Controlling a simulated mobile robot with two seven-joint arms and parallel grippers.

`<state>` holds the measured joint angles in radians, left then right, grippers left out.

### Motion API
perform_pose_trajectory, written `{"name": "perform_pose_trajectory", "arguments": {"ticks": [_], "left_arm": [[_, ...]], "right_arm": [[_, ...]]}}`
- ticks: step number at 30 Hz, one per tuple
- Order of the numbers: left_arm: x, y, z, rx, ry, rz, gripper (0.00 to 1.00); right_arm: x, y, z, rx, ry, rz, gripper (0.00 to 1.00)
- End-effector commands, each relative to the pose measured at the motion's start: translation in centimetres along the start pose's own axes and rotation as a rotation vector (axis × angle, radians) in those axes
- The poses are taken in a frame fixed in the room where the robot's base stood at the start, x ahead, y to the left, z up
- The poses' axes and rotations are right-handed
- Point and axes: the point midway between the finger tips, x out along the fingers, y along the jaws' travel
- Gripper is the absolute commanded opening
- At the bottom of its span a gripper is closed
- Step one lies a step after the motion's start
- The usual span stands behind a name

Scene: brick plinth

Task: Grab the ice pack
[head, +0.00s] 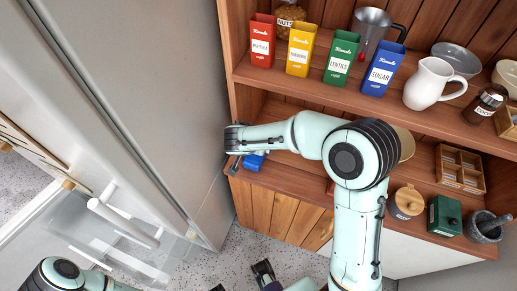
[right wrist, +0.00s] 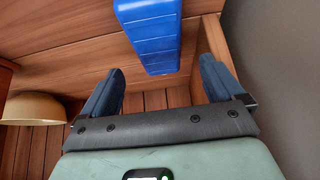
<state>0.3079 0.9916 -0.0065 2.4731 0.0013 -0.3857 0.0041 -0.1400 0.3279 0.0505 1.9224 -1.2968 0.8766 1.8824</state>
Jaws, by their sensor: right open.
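The blue ice pack (head: 253,162) lies on the lower shelf at its left end. In the right wrist view the ribbed blue ice pack (right wrist: 150,38) is at the top, beyond and between the fingertips, cut off by the picture's edge. My right gripper (head: 238,150) reaches in at the shelf's left end, beside the pack. In the right wrist view its two fingers (right wrist: 162,72) are wide apart with nothing between them. My left gripper (head: 240,278) is at the bottom edge, partly cut off, with its dark fingertips apart and empty.
The upper shelf (head: 310,86) above my right forearm holds red, yellow, green and blue tins and a white pitcher (head: 430,84). A grey fridge side (head: 170,90) stands close on the left. An open clear drawer (head: 110,235) is at lower left. A bowl (right wrist: 35,108) is left of the gripper.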

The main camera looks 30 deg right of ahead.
Motion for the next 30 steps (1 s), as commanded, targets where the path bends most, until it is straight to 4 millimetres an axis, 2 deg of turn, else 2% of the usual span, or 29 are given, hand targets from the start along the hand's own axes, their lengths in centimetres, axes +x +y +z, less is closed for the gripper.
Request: {"name": "perform_pose_trajectory", "arguments": {"ticks": [7,15,24,29,30], "left_arm": [[-0.1,0.1,0.0,0.001,0.000,0.001,0.43],[-0.3,0.2,0.0,0.002,0.001,0.001,0.43],[-0.3,0.2,0.0,0.002,0.001,0.001,0.43],[-0.3,0.2,0.0,0.001,0.001,0.001,0.43],[-0.3,0.2,0.0,0.001,0.001,0.001,0.43]], "right_arm": [[2.1,0.1,0.1,-0.001,-0.002,0.002,0.95],[5.9,0.1,0.1,-0.001,-0.003,0.001,0.95],[6.4,0.0,0.1,-0.001,-0.002,-0.001,0.95],[6.3,0.0,0.1,-0.001,-0.002,0.000,0.43],[6.3,0.0,0.1,-0.001,-0.002,0.000,0.30]]}}
